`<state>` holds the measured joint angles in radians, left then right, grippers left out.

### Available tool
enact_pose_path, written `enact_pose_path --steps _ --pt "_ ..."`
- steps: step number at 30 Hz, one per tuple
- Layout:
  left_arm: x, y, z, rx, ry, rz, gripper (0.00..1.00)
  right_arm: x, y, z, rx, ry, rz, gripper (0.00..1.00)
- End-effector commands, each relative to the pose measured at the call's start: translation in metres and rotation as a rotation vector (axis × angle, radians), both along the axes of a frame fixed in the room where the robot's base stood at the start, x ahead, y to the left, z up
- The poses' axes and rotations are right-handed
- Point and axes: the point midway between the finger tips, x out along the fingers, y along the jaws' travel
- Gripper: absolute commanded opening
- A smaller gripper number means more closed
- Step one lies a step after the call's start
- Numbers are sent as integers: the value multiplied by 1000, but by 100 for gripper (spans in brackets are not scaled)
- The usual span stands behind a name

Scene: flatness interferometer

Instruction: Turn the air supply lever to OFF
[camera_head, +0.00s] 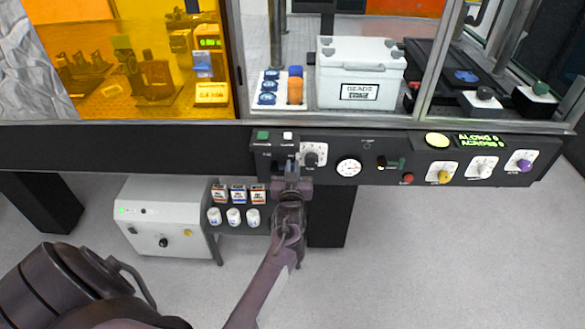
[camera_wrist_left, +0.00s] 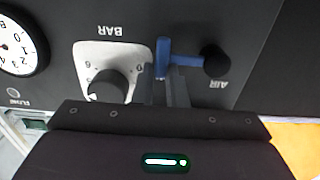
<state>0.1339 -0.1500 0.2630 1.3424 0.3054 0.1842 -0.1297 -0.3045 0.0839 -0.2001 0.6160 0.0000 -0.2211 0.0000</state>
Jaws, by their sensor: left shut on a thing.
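The air supply lever (camera_wrist_left: 184,60) shows in the left wrist view as a blue bar with a black round end, beside the upside-down label AIR on the dark panel. My left gripper (camera_wrist_left: 165,80) is shut on the blue part of the lever, its fingers reaching up to it. In the head view my left gripper (camera_head: 291,166) is at the left end of the front control panel and mostly hides the lever. Its ON and OFF marks cannot be read. My right gripper is not in view.
A pressure knob on a white plate (camera_wrist_left: 82,62) sits close beside the gripper, with a round gauge (camera_head: 348,167) beyond it. More knobs and buttons line the panel (camera_head: 400,146) to the right. A small rack with white cups (camera_head: 233,217) and a grey cabinet (camera_head: 165,215) stand below left.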

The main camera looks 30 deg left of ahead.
Motion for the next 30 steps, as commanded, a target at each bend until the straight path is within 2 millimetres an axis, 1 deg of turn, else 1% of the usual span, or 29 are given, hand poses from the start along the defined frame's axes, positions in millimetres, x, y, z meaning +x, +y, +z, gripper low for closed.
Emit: enact_pose_path --steps 5,11,17,30 --pt "0 0 -2 13 11 0 0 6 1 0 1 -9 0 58" --pt "1 -1 -7 81 52 -1 0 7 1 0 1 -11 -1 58" --pt "1 -2 -15 209 129 -1 0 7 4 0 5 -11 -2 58" --pt "-1 2 -39 565 350 0 0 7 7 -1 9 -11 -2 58"
